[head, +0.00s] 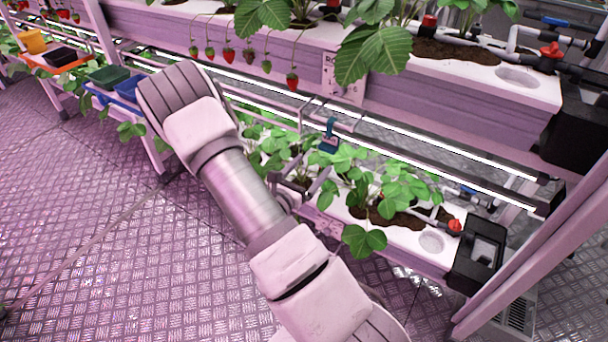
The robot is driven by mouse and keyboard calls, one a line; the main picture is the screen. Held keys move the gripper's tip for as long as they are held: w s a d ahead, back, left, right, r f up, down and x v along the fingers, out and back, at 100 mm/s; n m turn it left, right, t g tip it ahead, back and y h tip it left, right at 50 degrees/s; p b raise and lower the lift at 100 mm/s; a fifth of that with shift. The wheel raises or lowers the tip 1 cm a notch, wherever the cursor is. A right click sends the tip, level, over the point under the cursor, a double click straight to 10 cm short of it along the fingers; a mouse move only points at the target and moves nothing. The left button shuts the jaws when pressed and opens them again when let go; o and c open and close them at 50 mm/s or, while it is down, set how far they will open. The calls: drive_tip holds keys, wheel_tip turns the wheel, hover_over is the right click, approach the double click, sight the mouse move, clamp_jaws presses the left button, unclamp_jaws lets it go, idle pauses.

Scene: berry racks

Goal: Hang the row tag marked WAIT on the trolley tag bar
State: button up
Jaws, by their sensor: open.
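A pale placard (343,80) with dark lettering is at the front of the upper growing trough. Its lettering starts with what looks like "RO", and a leaf covers part of it. I cannot read WAIT on anything here. A small teal-blue piece (329,138) stands among the rails below the placard; I cannot tell what it is. I cannot make out the trolley tag bar. My arm crosses the middle of the head view from the lower right to the upper left.
The upper trough (440,95) holds strawberry plants with hanging red berries (292,82). A lower white trough (400,235) holds leafy plants. Orange (60,62) and blue (98,92) trays with pots stand at upper left. A pink post (540,245) rises at right.

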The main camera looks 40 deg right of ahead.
sight(326, 149)
drive_tip(key=shift+x, duration=4.05)
drive_tip(key=c, duration=1.2)
drive_tip(key=shift+r, duration=0.1)
drive_tip(key=shift+r, duration=0.15)
drive_tip(key=shift+r+p, duration=0.7)
drive_tip(key=shift+r, duration=0.1)
drive_tip(key=shift+c, duration=0.2)
drive_tip(key=shift+a, duration=0.1)
drive_tip(key=v, duration=0.7)
drive_tip(key=shift+p, duration=0.4)
